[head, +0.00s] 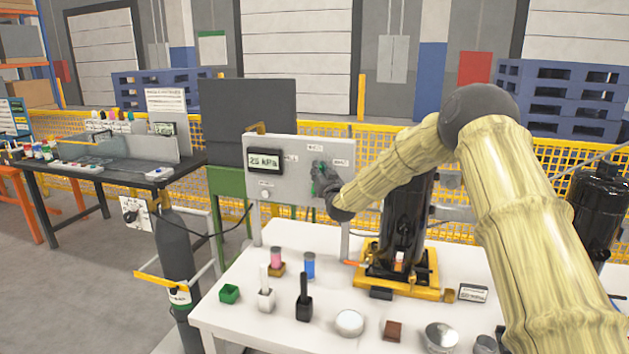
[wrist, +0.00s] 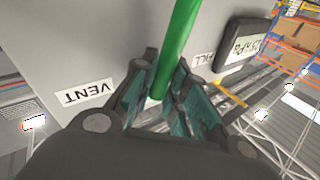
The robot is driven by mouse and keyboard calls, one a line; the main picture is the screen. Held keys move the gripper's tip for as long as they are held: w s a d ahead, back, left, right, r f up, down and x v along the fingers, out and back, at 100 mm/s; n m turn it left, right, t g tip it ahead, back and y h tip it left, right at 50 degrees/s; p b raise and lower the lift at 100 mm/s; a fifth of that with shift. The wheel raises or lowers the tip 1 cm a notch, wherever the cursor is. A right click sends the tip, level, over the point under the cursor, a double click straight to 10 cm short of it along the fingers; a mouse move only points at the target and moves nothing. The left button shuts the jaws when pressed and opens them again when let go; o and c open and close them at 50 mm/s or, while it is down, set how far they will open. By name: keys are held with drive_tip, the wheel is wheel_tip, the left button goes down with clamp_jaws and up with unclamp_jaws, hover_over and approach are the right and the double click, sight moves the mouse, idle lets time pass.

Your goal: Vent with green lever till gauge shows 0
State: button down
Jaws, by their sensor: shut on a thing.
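The green lever (wrist: 177,45) stands out from a grey panel (head: 291,182) and runs between the jaws of my gripper (wrist: 160,100), which is shut on it. In the head view my gripper (head: 322,182) is at the panel's right part and hides most of the lever. The gauge (head: 264,161) on the panel's left reads about 25 kPa; it also shows upside down in the wrist view (wrist: 242,45). A VENT label (wrist: 88,93) sits on one side of the lever, and a partly hidden label ending in "ILL" (wrist: 204,60) on the other.
A dark workbench (head: 110,175) is further left. My arm spans the right side.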

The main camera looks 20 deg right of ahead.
drive_tip(key=s+d+f+m+t+h+b, duration=0.3)
drive_tip(key=m+b, duration=0.5)
drive_tip(key=b, duration=0.4)
drive_tip(key=shift+d+f+h, duration=0.45)
drive_tip(key=shift+d+h, duration=0.05)
drive_tip(key=shift+d, duration=0.3)
drive_tip(key=shift+s+m, duration=0.1)
drive_tip(key=shift+m, duration=0.2)
drive_tip(key=c, duration=1.4)
unclamp_jaws()
drive_tip(key=v, duration=1.1)
drive_tip(key=shift+s+f, duration=0.2)
drive_tip(key=shift+s, duration=0.15)
